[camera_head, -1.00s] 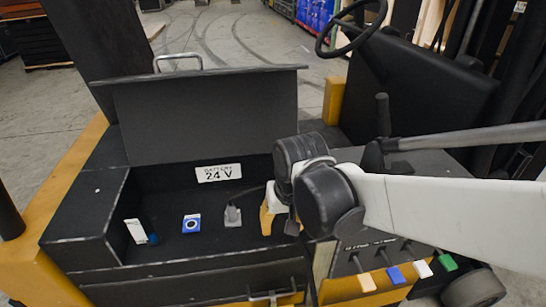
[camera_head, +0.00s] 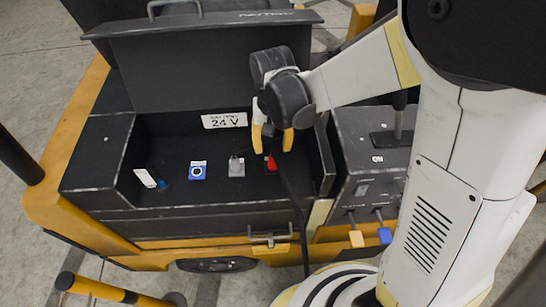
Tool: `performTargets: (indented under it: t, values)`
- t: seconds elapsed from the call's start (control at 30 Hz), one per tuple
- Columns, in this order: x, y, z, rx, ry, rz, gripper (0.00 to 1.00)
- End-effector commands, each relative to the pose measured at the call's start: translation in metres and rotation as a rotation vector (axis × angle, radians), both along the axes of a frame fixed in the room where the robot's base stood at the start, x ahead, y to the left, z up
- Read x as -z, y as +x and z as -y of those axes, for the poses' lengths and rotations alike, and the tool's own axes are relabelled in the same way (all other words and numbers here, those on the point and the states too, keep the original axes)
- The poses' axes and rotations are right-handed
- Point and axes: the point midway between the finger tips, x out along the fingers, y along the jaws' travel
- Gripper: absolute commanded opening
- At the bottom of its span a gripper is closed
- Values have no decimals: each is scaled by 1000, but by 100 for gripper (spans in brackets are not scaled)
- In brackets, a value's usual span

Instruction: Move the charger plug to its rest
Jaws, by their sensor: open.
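A red piece (camera_head: 271,165), which looks like the charger plug, is at the right side of the open battery compartment (camera_head: 180,221). A black cable (camera_head: 297,208) runs from near it over the front edge and down. My gripper (camera_head: 272,145) has two yellow fingers, spread apart, just above and around the red piece. I cannot tell whether they touch it. Left of it stand a grey connector (camera_head: 237,167) and a blue square block with a round white-ringed face (camera_head: 198,170). I cannot tell which piece is the rest.
A white tag (camera_head: 145,178) with a small blue knob (camera_head: 163,185) is at the compartment's left. The lid (camera_head: 200,62) stands open behind, above the "24 V" label (camera_head: 224,120). A side wall (camera_head: 323,155) is close right of my gripper. Levers (camera_head: 356,238) are at front right.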

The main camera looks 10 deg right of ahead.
Motion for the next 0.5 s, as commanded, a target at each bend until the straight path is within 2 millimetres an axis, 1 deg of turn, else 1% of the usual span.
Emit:
performTargets:
  t: [0.17, 0.27, 0.5]
  values:
    - [11, 0, 0, 0, 0, 0, 49]
    - [21, 0, 0, 0, 0, 0, 49]
    - [56, 0, 0, 0, 0, 1, 49]
